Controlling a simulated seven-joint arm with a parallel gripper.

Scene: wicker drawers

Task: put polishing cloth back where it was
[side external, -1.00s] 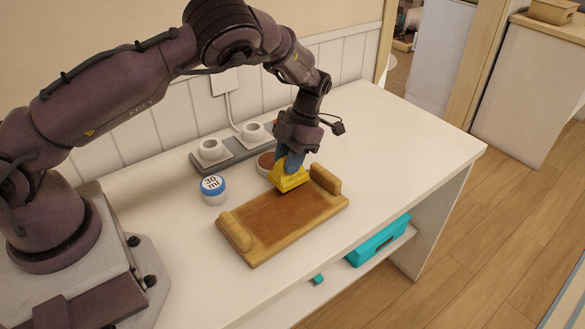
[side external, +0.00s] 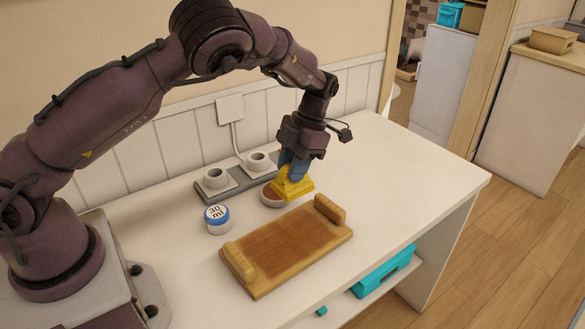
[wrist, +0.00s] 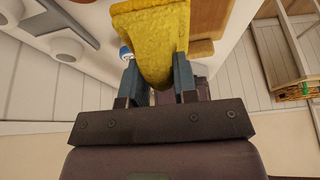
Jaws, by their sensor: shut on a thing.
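The polishing cloth (side external: 293,188) is yellow and hangs from my gripper (side external: 293,165). The blue fingers are shut on it. It is above the table, between the small round bowl and the far edge of the wooden tray; I cannot tell whether it touches either. In the wrist view the cloth (wrist: 152,40) fills the space between the fingers of my gripper (wrist: 158,78) and hides much of what lies beyond. The wooden tray (side external: 290,246) has a raised rounded handle at each end, and its brown surface is bare. The bowl (side external: 270,194) is partly hidden by the cloth.
A grey strip with two white cup-like holders (side external: 216,178) lies along the wall. A teal box (side external: 383,272) is on the shelf below. The table's right part (side external: 400,165) is clear.

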